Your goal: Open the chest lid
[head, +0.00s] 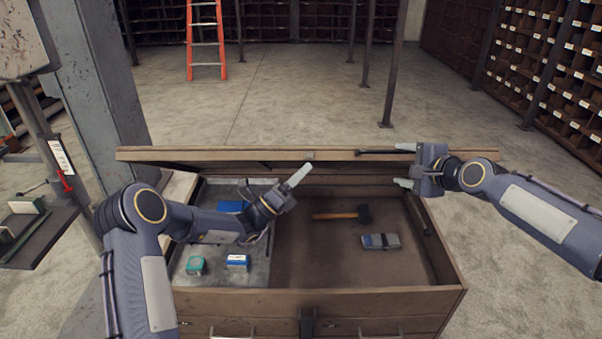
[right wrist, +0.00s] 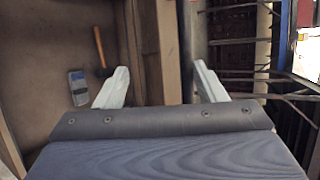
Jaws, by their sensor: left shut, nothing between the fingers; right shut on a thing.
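The wooden chest (head: 440,270) stands in the middle of the head view with its inside exposed. Its lid (head: 215,154) is raised along the far side and seen almost edge-on. My right gripper (head: 405,165) is at the lid's right end, one finger on each side of the board. In the right wrist view its fingers (right wrist: 160,88) straddle a brown board, which is the lid (right wrist: 168,50). My left gripper (head: 300,176) is shut and empty, over the chest's opening in front of the lid, apart from it. My left forearm hides part of the chest's left compartment.
Inside the chest lie a hammer (head: 345,215), a grey device (head: 380,241), a green tape roll (head: 195,265) and a blue-and-white box (head: 237,262). A grey pillar (head: 95,110) stands at left. An orange ladder (head: 205,45) and shelves stand behind.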

